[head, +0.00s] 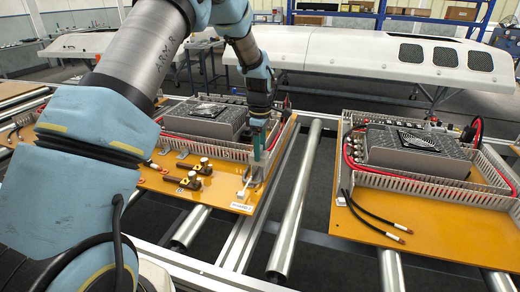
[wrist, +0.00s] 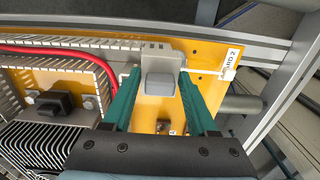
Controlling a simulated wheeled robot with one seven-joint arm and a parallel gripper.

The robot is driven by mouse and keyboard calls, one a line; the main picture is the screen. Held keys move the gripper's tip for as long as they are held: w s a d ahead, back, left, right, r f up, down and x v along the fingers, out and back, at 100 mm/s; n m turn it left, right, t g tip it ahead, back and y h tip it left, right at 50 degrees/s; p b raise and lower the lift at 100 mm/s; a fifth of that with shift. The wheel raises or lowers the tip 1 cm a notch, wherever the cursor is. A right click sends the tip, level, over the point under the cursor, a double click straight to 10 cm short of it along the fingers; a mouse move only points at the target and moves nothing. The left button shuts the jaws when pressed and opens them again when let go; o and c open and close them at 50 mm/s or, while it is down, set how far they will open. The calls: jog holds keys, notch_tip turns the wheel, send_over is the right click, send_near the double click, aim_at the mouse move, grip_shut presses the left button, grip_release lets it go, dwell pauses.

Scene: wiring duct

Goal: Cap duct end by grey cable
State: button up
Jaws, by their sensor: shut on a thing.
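My gripper (wrist: 160,82) has its two green fingers on either side of a grey end cap (wrist: 160,84) and is shut on it, in the wrist view. The cap is over the orange board, against or just before the end of a light grey slotted duct (wrist: 125,45); whether they touch I cannot tell. In the head view my gripper (head: 258,150) points down at the right front corner of the left board (head: 208,190), by the duct corner. The cap is too small to make out there. I cannot pick out a grey cable in either view.
A label (wrist: 231,65) is on the board near its edge. A second board (head: 430,230) with black cables (head: 380,222) stands at right. Rollers (head: 292,215) separate the boards.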

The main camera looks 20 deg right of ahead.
jog(key=shift+f+b, duration=1.1)
jog(key=shift+f, duration=0.95)
jog(key=o, duration=1.4)
notch_tip(320, 180, up, 11)
jog(key=shift+f+b, duration=0.1)
jog(key=shift+b, duration=1)
